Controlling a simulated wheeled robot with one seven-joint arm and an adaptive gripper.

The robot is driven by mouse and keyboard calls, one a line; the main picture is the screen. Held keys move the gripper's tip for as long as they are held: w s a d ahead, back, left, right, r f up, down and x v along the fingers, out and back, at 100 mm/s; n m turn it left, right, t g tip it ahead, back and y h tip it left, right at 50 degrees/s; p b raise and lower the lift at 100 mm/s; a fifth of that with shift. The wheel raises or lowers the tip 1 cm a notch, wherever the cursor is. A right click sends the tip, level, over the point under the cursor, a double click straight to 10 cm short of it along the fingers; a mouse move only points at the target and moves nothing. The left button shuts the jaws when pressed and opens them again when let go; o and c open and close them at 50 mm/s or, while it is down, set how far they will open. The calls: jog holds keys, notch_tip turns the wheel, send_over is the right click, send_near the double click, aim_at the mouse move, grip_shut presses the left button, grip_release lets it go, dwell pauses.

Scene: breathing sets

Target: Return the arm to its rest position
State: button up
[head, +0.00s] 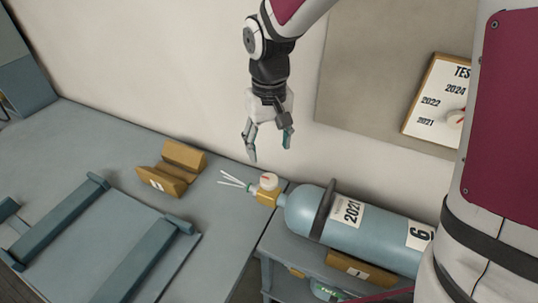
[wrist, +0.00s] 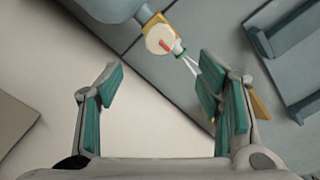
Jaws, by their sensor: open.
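My gripper (head: 268,150) hangs from my arm in the head view, pointing down in front of the pale wall. Its fingers are apart with nothing between them. In the wrist view my gripper (wrist: 165,105) shows its two teal-padded fingers spread wide. It is above and slightly left of the valve end of a blue cylinder (head: 325,215), apart from it. The cylinder lies on its side, with labels "2021" and "6". Its brass valve (head: 268,191) has a white and red gauge and white strips at its tip. The valve gauge (wrist: 160,40) also shows in the wrist view.
A blue-grey bench (head: 120,135) holds a yellow V-shaped cradle (head: 172,170) and a railed frame (head: 110,240). A board with dates (head: 432,110) is on the wall panel at right. Another yellow cradle (head: 360,270) is under the cylinder. The space around my gripper is clear.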

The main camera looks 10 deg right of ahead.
jog(key=shift+r, duration=0.25)
dwell(0.3)
jog(key=s+d+r+m+t, duration=0.1)
jog(key=s+d+r+t, duration=0.1)
jog(key=s+d+r, duration=0.4)
jog(key=s+d+r+m+t, duration=0.1)
jog(key=s+d+r+t, duration=0.2)
jog(key=s+d+r, duration=0.3)
jog(key=s+r, duration=0.3)
jog(key=s, duration=0.3)
jog(key=shift+s+r+t, duration=0.3)
dwell(5.4)
